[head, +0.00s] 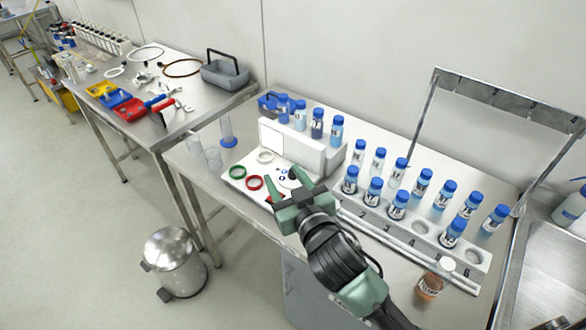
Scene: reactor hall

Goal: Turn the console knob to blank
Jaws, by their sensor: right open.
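The console is a white unit with a flat base plate (236,176) and a raised back box (305,150), standing on the steel bench. A small round dial face with dark and blue marks (283,177) shows on the base plate. A dark knob-like part (293,174) is beside it, partly hidden by my right gripper, so its setting cannot be read. My right gripper (287,184) is open, with its green fingers spread over the dial area. I cannot tell whether it touches the knob. My left gripper is out of view.
A green ring (237,172), a red ring (255,183) and a white ring (265,156) lie on the plate. A white rack (465,262) with several blue-capped bottles is at right. A brown-filled jar (430,284) stands in front. A steel bin (172,260) is on the floor.

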